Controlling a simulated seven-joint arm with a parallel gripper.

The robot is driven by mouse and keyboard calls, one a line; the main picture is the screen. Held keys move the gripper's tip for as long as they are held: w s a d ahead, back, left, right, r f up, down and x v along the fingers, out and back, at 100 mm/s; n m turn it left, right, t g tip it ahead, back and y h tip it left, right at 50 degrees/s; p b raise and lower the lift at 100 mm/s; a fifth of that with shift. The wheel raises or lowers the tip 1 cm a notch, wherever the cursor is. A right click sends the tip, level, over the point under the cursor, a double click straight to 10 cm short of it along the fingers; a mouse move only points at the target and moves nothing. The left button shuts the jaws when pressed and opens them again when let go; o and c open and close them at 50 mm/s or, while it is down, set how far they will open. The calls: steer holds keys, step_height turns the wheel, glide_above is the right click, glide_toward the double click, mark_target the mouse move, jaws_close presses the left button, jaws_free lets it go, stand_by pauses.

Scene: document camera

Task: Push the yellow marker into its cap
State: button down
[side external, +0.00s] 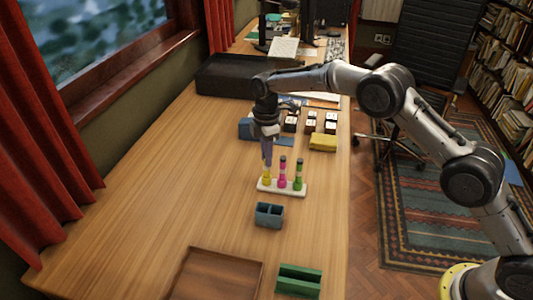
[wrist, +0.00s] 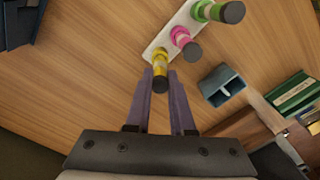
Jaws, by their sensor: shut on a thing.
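The yellow marker (side external: 267,180) stands upright at the left end of a white holder (side external: 302,189). My gripper (side external: 267,152) is directly above the holder's left end, pointing down, with its purple fingers around the marker's upper part. In the wrist view the yellow marker (wrist: 160,62) shows its dark end between the fingertips of my gripper (wrist: 160,78), which is shut on it. The cap at its base is not clearly distinct, so I cannot tell how far the marker sits in it.
A pink marker (side external: 282,172) and a green marker (side external: 299,175) stand close to the right in the same holder. A blue-grey two-compartment box (side external: 269,215) is in front. A yellow block (side external: 323,142) and several dice-like cubes lie behind. The table's left side is clear.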

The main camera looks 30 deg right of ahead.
steer(key=shift+f, duration=0.25)
steer(key=c, duration=0.7)
jaws_free()
step_height(320, 180, up, 14)
steer(key=shift+f, duration=0.1)
